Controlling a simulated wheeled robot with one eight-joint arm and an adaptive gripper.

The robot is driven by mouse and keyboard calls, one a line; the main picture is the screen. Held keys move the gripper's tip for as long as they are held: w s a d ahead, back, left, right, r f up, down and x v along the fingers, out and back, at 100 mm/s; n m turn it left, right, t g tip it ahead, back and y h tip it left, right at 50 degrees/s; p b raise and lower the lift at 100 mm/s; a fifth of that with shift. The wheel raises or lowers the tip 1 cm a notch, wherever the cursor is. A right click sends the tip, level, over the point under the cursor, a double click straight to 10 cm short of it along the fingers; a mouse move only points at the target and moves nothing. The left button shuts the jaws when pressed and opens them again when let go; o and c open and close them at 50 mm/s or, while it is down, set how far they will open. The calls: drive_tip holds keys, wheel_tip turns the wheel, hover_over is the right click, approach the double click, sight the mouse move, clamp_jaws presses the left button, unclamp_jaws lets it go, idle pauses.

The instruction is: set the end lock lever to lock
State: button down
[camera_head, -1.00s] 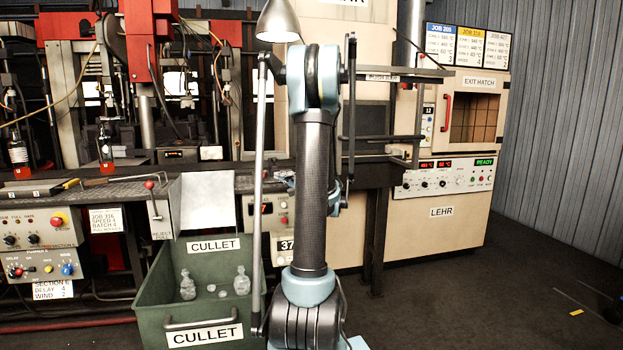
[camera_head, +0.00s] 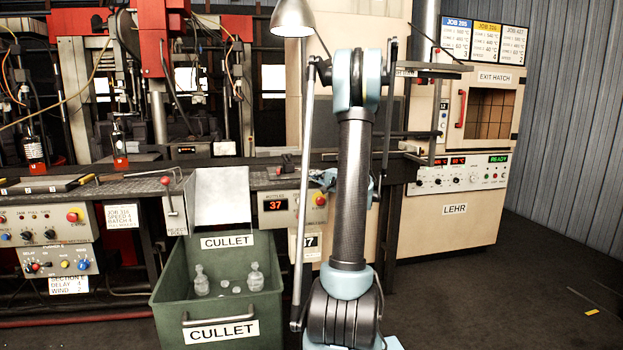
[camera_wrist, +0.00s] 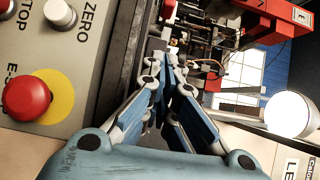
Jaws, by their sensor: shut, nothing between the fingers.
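I cannot make out an end lock lever with certainty in either view. My gripper (camera_wrist: 172,68) shows in the wrist view, its blue and grey fingers drawn together with nothing between them. It points past the edge of a pale control panel (camera_wrist: 88,75) towards dark machinery, and I cannot tell whether it touches anything.
The green cullet bin (camera_head: 170,305) stands left of my arm, below a chute (camera_head: 221,195). A red-knobbed reject lever (camera_head: 168,190) is beside the chute. The lehr (camera_head: 455,230) stands at right. The wrist view shows a red stop button (camera_wrist: 25,98) and a lamp (camera_wrist: 290,115).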

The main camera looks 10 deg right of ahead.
sight(290, 177)
drive_tip(key=x, duration=0.7)
drive_tip(key=shift+w+a+f, duration=0.1)
drive_tip(key=shift+w+a, duration=0.35)
drive_tip(key=shift+a, duration=1)
drive_tip(key=shift+w+a, duration=0.15)
drive_tip(key=shift+a, duration=0.65)
